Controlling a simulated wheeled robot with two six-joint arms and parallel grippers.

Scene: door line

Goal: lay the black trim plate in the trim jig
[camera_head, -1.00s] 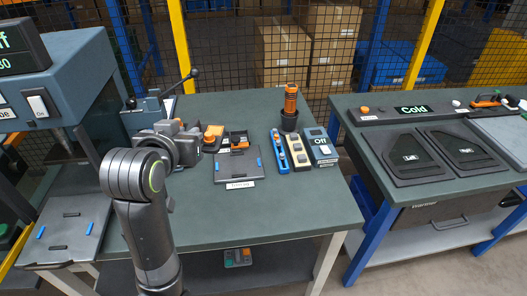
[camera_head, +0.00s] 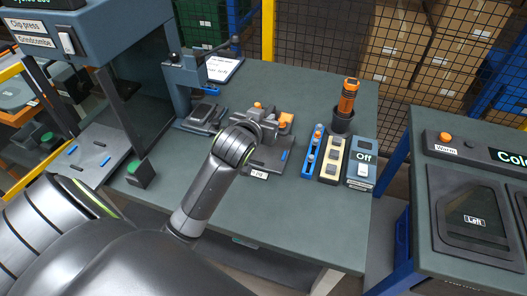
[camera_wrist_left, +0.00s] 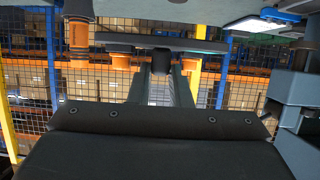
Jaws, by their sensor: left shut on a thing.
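The trim jig (camera_head: 266,160) is a dark flat fixture with blue pins and a white label, lying on the green-topped table. Orange clamp parts (camera_head: 286,120) stand at its back. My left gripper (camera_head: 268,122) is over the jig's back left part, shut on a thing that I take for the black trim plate. The gripper and wrist hide the plate in the head view. The upside-down left wrist view shows dark edge-on shapes past the fingers (camera_wrist_left: 163,85), where I cannot separate plate from jig. I cannot tell whether the plate touches the jig. My right gripper is out of view.
Right of the jig stand a blue holder (camera_head: 312,152), a cream block (camera_head: 331,160) and an Off switch box (camera_head: 361,170). An orange-handled torch (camera_head: 347,96) stands behind them. A lever press (camera_head: 190,85) stands back left. The table's front right is clear.

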